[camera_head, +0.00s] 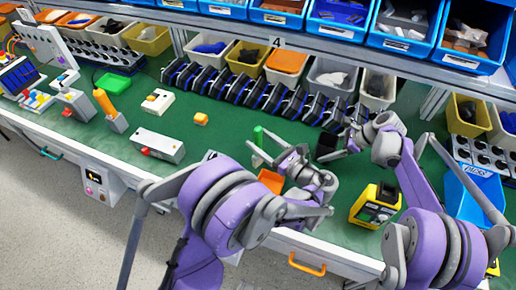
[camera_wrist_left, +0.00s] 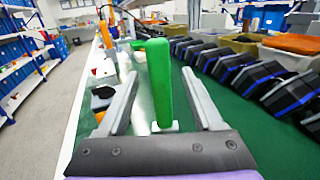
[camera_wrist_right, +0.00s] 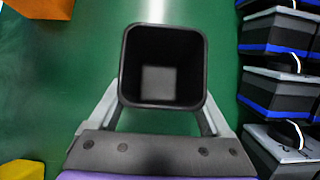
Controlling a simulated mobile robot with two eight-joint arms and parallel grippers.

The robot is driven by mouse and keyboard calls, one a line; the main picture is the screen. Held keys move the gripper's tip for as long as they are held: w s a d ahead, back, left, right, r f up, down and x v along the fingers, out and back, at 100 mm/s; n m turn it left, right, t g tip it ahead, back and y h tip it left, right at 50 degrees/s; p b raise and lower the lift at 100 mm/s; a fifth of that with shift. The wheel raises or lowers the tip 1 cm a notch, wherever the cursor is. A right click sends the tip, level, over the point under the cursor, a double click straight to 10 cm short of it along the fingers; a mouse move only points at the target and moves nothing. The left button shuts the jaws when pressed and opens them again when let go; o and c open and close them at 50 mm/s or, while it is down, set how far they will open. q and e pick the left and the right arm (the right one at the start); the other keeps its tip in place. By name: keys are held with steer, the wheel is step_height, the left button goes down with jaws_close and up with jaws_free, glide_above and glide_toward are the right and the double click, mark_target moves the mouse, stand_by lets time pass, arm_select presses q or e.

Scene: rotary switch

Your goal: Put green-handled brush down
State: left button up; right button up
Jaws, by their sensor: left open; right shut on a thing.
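The green-handled brush (camera_head: 258,135) stands roughly upright over the green bench top. In the left wrist view its green handle (camera_wrist_left: 160,80) rises between the two spread fingers. My left gripper (camera_head: 264,152) is open around the handle, with a gap on each side; the brush's lower end is mostly hidden. My right gripper (camera_head: 338,152) is shut on a black square cup (camera_head: 325,145). In the right wrist view the cup (camera_wrist_right: 163,65) opens toward the camera and looks empty, with a finger at each side.
A row of black-and-blue boxes (camera_head: 240,92) lines the back of the bench. An orange block (camera_head: 271,180) lies near my left gripper, and a yellow-black device (camera_head: 375,205) stands at the right. A grey switch box (camera_head: 157,146) lies left. Green surface is free around the small orange block (camera_head: 201,119).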

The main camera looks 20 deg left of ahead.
arm_select(q)
steer(key=shift+x, duration=0.75)
jaws_close()
stand_by(0.9)
